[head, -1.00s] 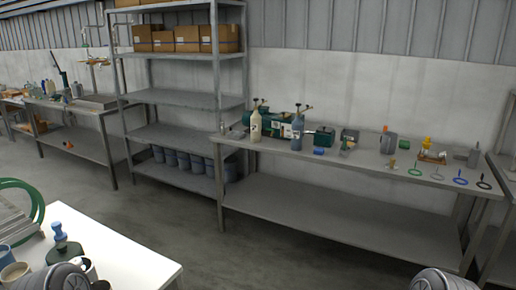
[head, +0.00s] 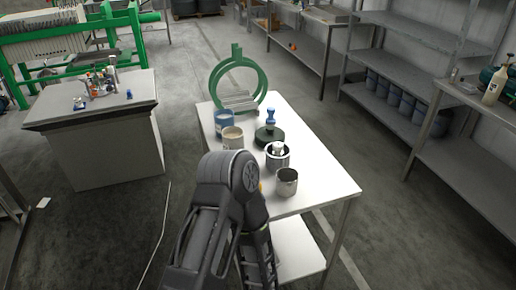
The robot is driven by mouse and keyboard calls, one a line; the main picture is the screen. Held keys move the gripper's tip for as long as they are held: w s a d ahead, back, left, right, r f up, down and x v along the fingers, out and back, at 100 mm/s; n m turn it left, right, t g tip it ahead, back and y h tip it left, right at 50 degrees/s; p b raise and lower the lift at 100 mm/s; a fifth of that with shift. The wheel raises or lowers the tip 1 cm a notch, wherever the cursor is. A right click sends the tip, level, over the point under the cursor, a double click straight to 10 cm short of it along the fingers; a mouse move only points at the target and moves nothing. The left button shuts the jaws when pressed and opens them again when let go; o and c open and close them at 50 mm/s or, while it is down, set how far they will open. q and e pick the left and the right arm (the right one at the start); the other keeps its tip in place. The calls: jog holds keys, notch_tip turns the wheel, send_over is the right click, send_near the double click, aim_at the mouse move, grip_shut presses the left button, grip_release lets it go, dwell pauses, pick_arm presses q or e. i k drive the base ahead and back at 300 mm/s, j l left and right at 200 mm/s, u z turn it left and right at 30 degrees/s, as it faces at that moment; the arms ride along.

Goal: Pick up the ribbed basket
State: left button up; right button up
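On the white table (head: 330,185) stand a blue tub (head: 225,125), a beige cup (head: 233,138), a dark green lid-like piece (head: 269,136) with a blue knob, a silver vessel (head: 277,160) with a pale piece in it, and a grey metal cup (head: 287,183). I cannot make out ribs on any of them, so I cannot tell which, if any, is the ribbed basket. A dark arm link of mine rises from the bottom in front of the table's near left side and hides part of it. No gripper fingers show.
A green ring frame (head: 262,75) with grey slats stands at the table's far end. A grey cabinet (head: 110,150) with small items is at left, before a green-framed machine (head: 70,45). Shelving (head: 420,75) is at right. Open floor surrounds the white table.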

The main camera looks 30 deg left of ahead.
aim_at(273, 163)
jog(key=u, duration=0.95)
jog(key=i+j, duration=0.25)
jog(key=j, duration=0.15)
jog(key=i+j+z, duration=0.15)
jog(key=j+z, duration=0.15)
jog(key=z, duration=1.4)
